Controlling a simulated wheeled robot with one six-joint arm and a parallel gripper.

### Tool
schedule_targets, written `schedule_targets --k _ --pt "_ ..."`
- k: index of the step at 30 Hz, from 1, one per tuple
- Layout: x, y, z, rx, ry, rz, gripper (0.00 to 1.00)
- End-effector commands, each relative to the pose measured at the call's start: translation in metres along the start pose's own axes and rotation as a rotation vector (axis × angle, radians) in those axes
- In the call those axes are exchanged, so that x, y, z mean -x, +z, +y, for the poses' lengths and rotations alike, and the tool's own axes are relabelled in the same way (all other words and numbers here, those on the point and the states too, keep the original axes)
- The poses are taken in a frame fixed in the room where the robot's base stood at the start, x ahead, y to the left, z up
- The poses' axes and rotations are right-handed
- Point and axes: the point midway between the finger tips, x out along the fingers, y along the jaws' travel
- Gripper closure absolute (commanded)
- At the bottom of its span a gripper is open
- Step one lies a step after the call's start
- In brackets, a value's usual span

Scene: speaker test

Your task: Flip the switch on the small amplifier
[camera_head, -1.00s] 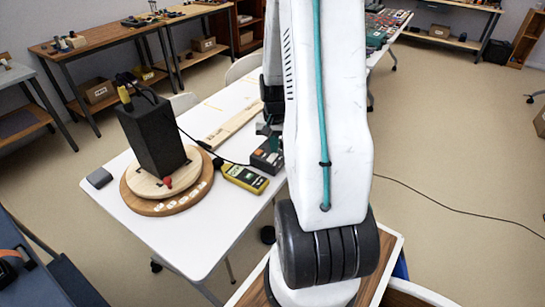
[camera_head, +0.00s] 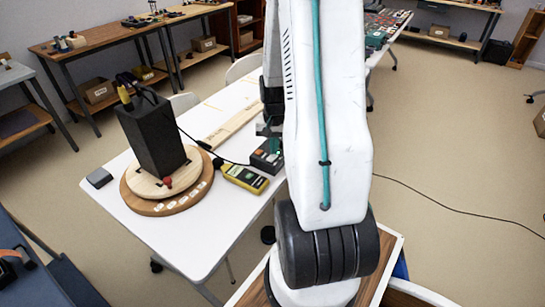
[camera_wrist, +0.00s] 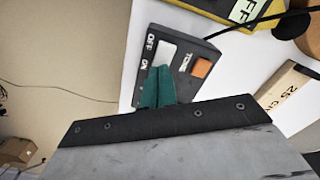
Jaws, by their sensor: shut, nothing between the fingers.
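The small amplifier (camera_head: 268,156) is a dark box on the white table, partly hidden behind my arm in the head view. In the wrist view the amplifier (camera_wrist: 183,68) shows a white switch (camera_wrist: 166,53) with OFF and ON labels, and an orange button (camera_wrist: 202,67) by the word TONE. My gripper (camera_wrist: 157,84) has teal fingers, shut and empty, at the ON end of the switch. I cannot tell whether the fingertips touch it. In the head view my gripper (camera_head: 268,130) is just above the amplifier, mostly hidden by my arm.
A black speaker (camera_head: 152,135) stands on a round wooden turntable (camera_head: 178,206) to the left. A yellow meter (camera_head: 244,178) lies between turntable and amplifier. A black cable (camera_wrist: 260,25) runs from the amplifier. A wooden strip marked in centimetres (camera_wrist: 286,88) lies beside it.

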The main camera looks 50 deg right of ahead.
Motion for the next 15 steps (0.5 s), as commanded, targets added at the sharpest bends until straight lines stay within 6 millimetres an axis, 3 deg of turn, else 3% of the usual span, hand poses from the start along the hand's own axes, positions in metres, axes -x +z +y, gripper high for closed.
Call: schedule_targets --k 15 --pt "0.043 -0.001 0.000 0.000 -0.001 0.004 1.00"
